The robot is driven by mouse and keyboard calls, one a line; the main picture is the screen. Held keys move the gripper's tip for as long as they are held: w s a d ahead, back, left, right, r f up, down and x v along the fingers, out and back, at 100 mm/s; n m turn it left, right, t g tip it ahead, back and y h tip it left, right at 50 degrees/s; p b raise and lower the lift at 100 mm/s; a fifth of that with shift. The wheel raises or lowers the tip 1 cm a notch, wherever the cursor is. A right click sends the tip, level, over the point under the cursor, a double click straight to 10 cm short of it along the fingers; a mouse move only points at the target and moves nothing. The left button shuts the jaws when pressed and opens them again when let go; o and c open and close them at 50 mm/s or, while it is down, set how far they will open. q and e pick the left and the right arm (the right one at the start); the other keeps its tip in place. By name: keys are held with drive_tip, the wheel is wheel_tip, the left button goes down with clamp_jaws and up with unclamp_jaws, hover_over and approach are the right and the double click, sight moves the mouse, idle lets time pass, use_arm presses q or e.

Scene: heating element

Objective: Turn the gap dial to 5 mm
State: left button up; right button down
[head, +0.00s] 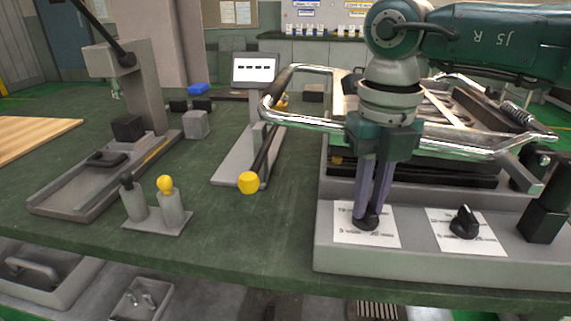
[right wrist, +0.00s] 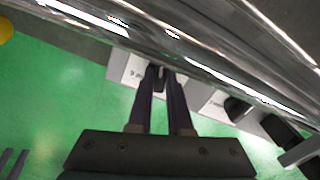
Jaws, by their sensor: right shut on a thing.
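In the head view, the left dial (head: 369,222) is a black knob on a white marked card (head: 347,237) on the grey front panel. My right gripper (head: 371,212) reaches down from above and is shut on this knob. The fingers hide part of the card's scale, and I cannot read the dial's setting. In the right wrist view, the fingers (right wrist: 160,82) close around the dark knob, with the white card beside them. A second black dial (head: 465,222) sits on its own white card to the right, apart from the gripper. My left gripper is not in view.
A chrome tube frame (head: 290,110) runs just behind and beside my right gripper. A black upright block (head: 546,205) stands at the panel's right end. A yellow-tipped lever (head: 249,182) and a stand with two pegs (head: 158,222) are to the left. Green bench top between them is clear.

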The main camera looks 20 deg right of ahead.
drive_tip(key=n+b, duration=0.1)
drive_tip(key=n, duration=0.4)
drive_tip(key=shift+n, duration=0.3)
drive_tip(key=n+b, duration=0.2)
drive_tip(key=n, duration=0.4)
drive_tip(key=n+b, duration=0.2)
drive_tip(key=n, duration=0.4)
drive_tip(key=shift+n, duration=0.3)
drive_tip(key=n+b, duration=0.1)
drive_tip(key=n, duration=0.2)
drive_tip(key=shift+n, duration=0.8)
drive_tip(key=shift+r, duration=0.1)
drive_tip(key=c, duration=0.8)
unclamp_jaws()
drive_tip(key=shift+c, duration=0.2)
